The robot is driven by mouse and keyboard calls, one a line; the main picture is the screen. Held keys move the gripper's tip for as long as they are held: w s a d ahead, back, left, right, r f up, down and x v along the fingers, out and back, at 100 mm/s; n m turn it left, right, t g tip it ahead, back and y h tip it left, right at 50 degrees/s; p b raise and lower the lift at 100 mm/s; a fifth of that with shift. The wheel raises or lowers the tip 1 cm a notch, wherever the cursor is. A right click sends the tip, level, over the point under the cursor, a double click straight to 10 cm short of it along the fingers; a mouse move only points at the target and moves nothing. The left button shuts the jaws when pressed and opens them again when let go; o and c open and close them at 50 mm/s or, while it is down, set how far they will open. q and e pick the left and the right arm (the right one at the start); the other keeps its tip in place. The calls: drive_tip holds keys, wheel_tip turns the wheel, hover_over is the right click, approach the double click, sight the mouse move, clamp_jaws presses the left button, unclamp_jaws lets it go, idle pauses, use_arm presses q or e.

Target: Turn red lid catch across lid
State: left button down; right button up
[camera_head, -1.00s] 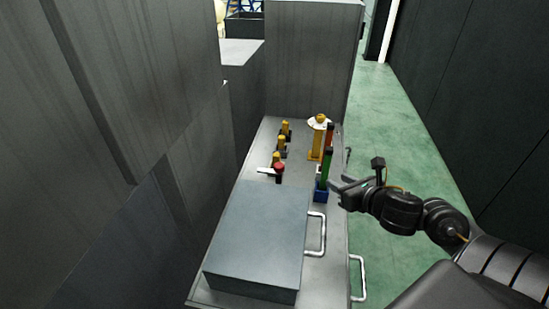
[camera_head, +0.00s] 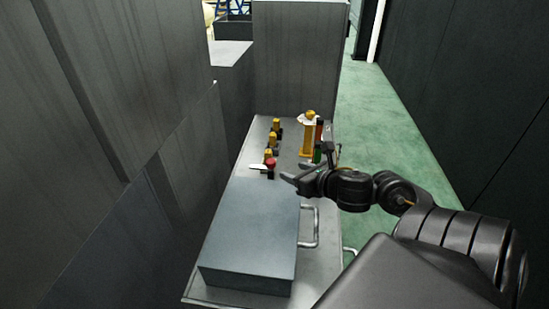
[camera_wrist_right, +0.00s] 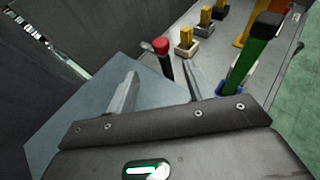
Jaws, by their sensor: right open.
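The red catch (camera_head: 270,162) stands at the far edge of the grey lid (camera_head: 248,228), with a pale flat piece at its left. In the right wrist view its red knob (camera_wrist_right: 161,46) sits on a dark stem, ahead of the jaws and roughly between the two fingers. My right gripper (camera_head: 292,172) is open and empty, just right of the catch and apart from it. Its two fingers (camera_wrist_right: 158,75) show over the lid's blue-grey top (camera_wrist_right: 85,120) in the wrist view. My left gripper is in neither view.
Several yellow posts (camera_head: 272,138) stand in a row behind the catch. A taller yellow post (camera_head: 308,138) and a green handle (camera_wrist_right: 249,62) stand close on the right. A metal handle (camera_head: 314,226) is beside the lid. Tall grey walls (camera_head: 110,90) rise on the left.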

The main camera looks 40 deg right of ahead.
sight(274, 164)
drive_tip(key=b+x, duration=0.2)
drive_tip(key=x, duration=0.1)
drive_tip(key=shift+w+d+f, duration=0.1)
drive_tip(key=shift+f, duration=0.05)
drive_tip(key=x, duration=0.7)
drive_tip(key=shift+w, duration=0.1)
drive_tip(key=shift+c, duration=0.3)
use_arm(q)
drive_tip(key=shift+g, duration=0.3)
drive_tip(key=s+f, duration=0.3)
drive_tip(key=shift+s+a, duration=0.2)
use_arm(e)
clamp_jaws()
